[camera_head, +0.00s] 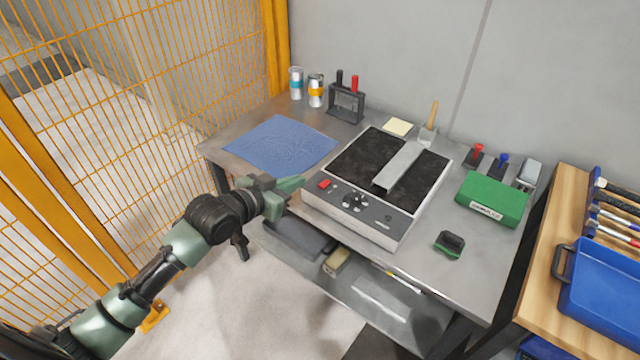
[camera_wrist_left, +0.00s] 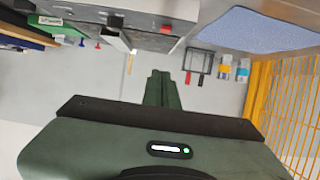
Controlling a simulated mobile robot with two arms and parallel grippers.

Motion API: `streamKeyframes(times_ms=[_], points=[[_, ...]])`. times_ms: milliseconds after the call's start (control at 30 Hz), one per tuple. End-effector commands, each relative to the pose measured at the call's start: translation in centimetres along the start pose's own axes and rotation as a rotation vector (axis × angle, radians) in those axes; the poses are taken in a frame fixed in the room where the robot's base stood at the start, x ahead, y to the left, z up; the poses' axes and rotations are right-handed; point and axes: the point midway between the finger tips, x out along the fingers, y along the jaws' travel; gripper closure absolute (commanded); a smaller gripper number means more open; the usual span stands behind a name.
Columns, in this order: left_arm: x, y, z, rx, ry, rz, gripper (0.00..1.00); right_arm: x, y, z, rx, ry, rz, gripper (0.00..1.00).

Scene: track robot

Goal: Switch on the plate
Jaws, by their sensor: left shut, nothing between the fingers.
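The plate (camera_head: 360,160) is a hot plate with a black top and a grey front panel, standing on the metal table. Its panel carries a red switch (camera_head: 324,184) at the left end and a dark knob (camera_head: 355,200). A grey metal bar (camera_head: 400,167) lies on the black top. My left gripper (camera_head: 298,183) is shut and empty, its tips just left of the red switch with a small gap. In the left wrist view, which is upside down, the closed fingers (camera_wrist_left: 158,88) point towards the table and the red switch (camera_wrist_left: 166,29) shows beyond. My right gripper is not seen.
A blue cloth (camera_head: 280,145) lies left of the plate. Cans (camera_head: 316,90) and a tool holder (camera_head: 347,103) stand behind. A green box (camera_head: 492,199) and a small dark-green block (camera_head: 450,244) are at the right. An orange mesh fence (camera_head: 150,100) borders the left.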

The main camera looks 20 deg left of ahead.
Motion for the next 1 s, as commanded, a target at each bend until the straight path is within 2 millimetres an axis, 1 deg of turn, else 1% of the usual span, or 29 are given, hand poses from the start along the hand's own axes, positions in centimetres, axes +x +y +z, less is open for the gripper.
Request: streamKeyframes(times_ms=[133, 267, 367, 600, 700, 800, 900, 1000], points=[[0.2, -0.1, 0.0, -0.001, 0.000, -0.001, 1.00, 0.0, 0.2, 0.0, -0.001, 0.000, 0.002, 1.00], [1.5, -0.1, 0.0, -0.003, 0.000, -0.001, 1.00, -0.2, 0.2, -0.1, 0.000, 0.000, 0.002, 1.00], [3.2, -0.1, -0.2, -0.003, 0.002, -0.001, 1.00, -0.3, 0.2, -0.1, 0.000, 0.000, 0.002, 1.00], [8.5, -0.1, -0.1, -0.003, 0.001, -0.002, 1.00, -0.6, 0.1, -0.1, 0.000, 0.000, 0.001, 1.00], [10.4, 0.0, -0.1, -0.001, 0.000, -0.002, 1.00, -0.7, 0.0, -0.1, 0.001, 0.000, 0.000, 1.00], [10.5, -0.1, 2.0, -0.002, -0.005, -0.002, 1.00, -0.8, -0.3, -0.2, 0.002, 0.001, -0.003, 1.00], [10.8, -0.1, 3.0, 0.000, -0.003, -0.002, 1.00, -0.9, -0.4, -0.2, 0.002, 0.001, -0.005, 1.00], [10.9, -0.1, 3.7, -0.001, -0.002, -0.001, 1.00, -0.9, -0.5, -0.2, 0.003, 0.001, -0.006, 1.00]])
